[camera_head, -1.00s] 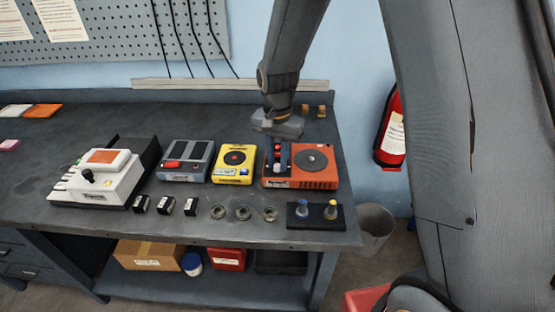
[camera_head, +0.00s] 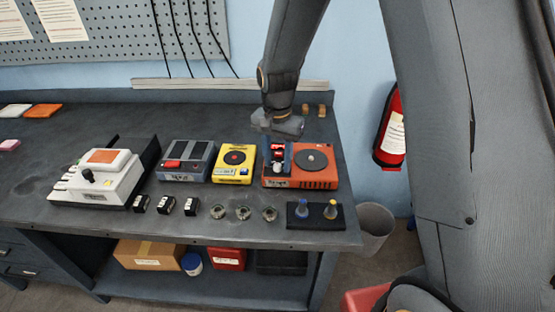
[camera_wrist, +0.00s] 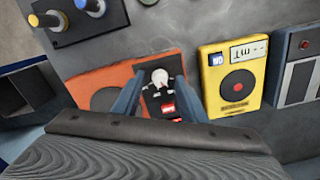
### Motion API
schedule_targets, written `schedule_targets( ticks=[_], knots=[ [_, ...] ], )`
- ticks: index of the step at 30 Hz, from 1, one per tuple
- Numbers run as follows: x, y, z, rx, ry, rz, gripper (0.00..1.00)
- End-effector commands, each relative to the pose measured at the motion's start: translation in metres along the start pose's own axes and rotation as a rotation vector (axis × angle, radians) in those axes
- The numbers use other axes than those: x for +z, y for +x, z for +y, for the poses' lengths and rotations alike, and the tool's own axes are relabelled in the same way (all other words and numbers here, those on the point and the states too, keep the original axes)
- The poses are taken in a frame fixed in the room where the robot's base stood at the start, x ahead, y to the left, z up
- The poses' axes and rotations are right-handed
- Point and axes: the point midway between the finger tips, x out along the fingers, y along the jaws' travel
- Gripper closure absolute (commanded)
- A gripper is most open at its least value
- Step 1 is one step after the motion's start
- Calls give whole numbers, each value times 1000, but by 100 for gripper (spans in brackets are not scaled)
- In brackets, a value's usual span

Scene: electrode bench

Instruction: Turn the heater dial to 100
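The orange heater (camera_head: 320,180) stands at the right end of the bench, with a round grey plate on top. On its left part is a black panel with red displays (camera_head: 277,152) and a pale round dial (camera_head: 278,168). In the wrist view the dial (camera_wrist: 160,77) sits between the fingertips of my gripper (camera_wrist: 157,90), with red displays (camera_wrist: 167,108) below it. My gripper is open; its blue-grey fingers stand apart on both sides of the dial. Whether they touch it, and the dial's setting, I cannot tell. In the head view my gripper (camera_head: 277,150) is over the heater's left part.
A yellow device (camera_head: 232,175) stands close left of the heater, then a blue-grey device (camera_head: 187,160) and a white instrument (camera_head: 98,178). A black stand (camera_head: 315,222) with two knobbed pieces is in front. Several glass dishes (camera_head: 243,212) and small dark blocks line the front edge.

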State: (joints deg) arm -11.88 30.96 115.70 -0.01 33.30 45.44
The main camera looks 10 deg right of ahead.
Motion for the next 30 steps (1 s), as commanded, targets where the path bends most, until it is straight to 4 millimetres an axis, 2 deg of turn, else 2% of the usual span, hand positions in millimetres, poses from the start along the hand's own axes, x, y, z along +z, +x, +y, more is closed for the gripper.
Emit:
schedule_targets(
  ticks=[5,12,18,30],
  knots=[
    [-1,-13,-1,-3,0,2,61],
    [-1,-49,-1,-4,0,4,61],
    [-1,-72,0,-2,0,2,61],
    [0,-78,0,-1,0,1,61]
  ],
)
